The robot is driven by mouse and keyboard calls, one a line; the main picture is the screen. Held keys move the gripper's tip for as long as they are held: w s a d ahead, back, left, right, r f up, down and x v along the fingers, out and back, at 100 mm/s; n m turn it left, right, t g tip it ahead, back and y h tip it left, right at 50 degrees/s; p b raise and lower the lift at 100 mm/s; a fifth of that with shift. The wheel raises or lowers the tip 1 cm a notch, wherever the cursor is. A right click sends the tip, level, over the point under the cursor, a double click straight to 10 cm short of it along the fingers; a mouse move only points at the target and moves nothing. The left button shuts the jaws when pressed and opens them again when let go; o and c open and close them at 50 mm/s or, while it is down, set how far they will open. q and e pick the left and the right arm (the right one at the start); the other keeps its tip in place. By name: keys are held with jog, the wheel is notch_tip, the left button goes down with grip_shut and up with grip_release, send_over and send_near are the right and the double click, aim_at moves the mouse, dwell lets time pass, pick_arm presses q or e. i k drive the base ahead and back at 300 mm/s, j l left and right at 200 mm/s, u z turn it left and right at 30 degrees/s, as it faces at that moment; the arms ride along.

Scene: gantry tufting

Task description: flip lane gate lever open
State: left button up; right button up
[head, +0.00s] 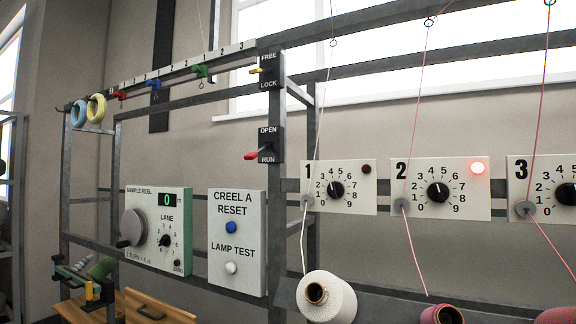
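A dark plate (268,145) marked OPEN at the top and RUN at the bottom is fixed to the grey upright post. Its red-handled lever (256,154) sticks out to the left at the lower part of the plate, beside the word RUN. Above it on the same post is another dark plate (269,71) marked FREE and LOCK, with a small yellow lever (256,71) pointing left. Neither plate carries the words lane gate. Neither of my grippers is in view.
A SAMPLE REEL panel (154,259) and a CREEL A RESET panel (237,278) stand below left. Numbered dial plates line the right; the red lamp (478,168) on plate 2 is lit. Yarn strands hang before them, above a white cone (341,298).

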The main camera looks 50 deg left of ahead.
aim_at(251, 156)
jog(key=u, duration=0.5)
jog(key=j+u, duration=0.1)
jog(key=u, duration=0.35)
jog(key=i+u, duration=0.1)
jog(key=u, duration=0.85)
